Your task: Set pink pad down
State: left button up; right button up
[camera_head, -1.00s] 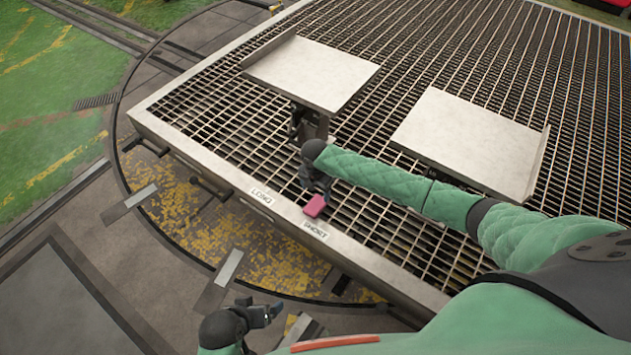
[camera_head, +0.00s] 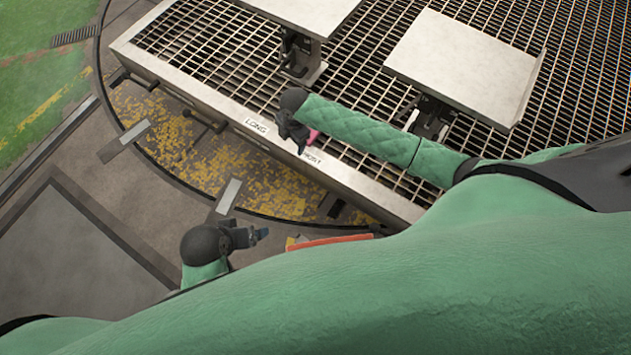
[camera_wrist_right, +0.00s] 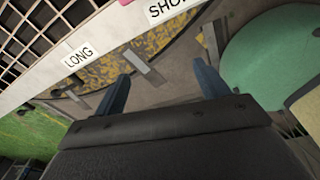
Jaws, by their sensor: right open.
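The pink pad (camera_head: 313,137) shows as a small patch beside my right gripper in the head view, mostly hidden by it. It is at the platform's front rim, just behind the SHORT label (camera_head: 312,158). A sliver of the pad (camera_wrist_right: 126,2) shows at the top edge of the right wrist view. My right gripper (camera_head: 301,144) is over the rim between the LONG and SHORT labels. In the right wrist view its fingers (camera_wrist_right: 162,78) are spread wide with nothing between them, apart from the pad. My left gripper (camera_head: 258,235) is off the platform; its finger gap is unclear.
The LONG label (camera_head: 257,126) is on the pale rim (camera_head: 205,97). Two raised flat plates, a right one (camera_head: 465,62) and a back one (camera_head: 300,8), stand over the metal grating (camera_head: 365,75). Yellow-worn floor (camera_head: 250,178) lies below the rim.

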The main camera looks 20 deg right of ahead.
jog(key=s+a+r+m+t+y, duration=0.15)
jog(key=s+a+m, duration=0.25)
jog(key=s, duration=0.4)
jog(key=s+a+r+m+y, duration=0.1)
jog(key=s+a+r+m, duration=0.2)
jog(key=s+a+m, duration=0.35)
jog(key=s+d+r+m, duration=0.3)
jog(key=s+d+m, duration=0.1)
jog(key=s, duration=0.3)
jog(key=s+d+r+m+t, duration=0.1)
jog(key=s+d+r+m, duration=0.3)
jog(key=s+d+m, duration=0.1)
jog(key=shift+s+d+r+m+h, duration=0.2)
jog(key=shift+s+m+h, duration=0.2)
jog(key=shift+s, duration=0.5)
jog(key=shift+t, duration=0.25)
